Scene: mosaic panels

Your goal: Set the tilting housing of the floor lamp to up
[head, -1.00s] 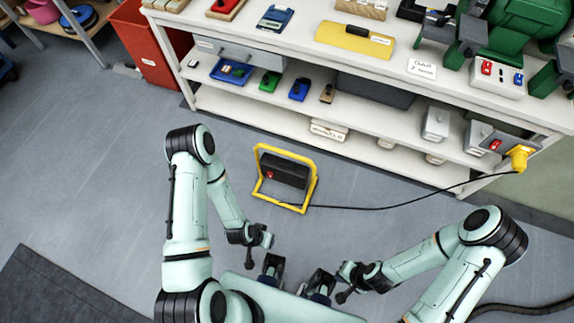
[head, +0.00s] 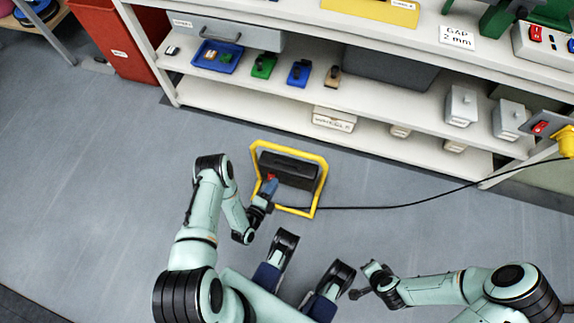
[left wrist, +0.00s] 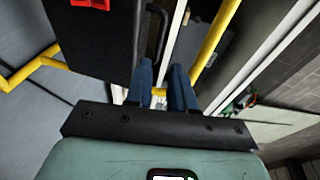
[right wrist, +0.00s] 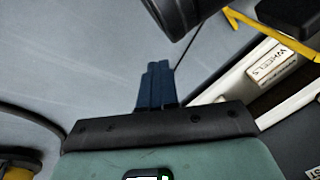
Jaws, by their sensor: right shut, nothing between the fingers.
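The floor lamp stands on the floor in front of the shelf, with a yellow tube frame (head: 323,185) and a black tilting housing (head: 290,168) inside it. A red switch (left wrist: 90,4) shows on the housing. My left gripper (head: 271,186) is in front of the housing's left side and hides part of it. In the left wrist view its blue fingers (left wrist: 161,72) are a little apart with a gap between them, and a dark handle (left wrist: 157,35) on the housing lies just beyond them. Contact cannot be told. My right gripper (right wrist: 158,66) is shut and empty, away from the lamp.
A white shelf unit (head: 380,152) stands behind the lamp, holding blocks, trays and a box marked WHEELS (head: 334,118). A black cable (head: 420,200) runs from the lamp to a yellow plug (head: 566,142) at the right. The floor to the left is clear.

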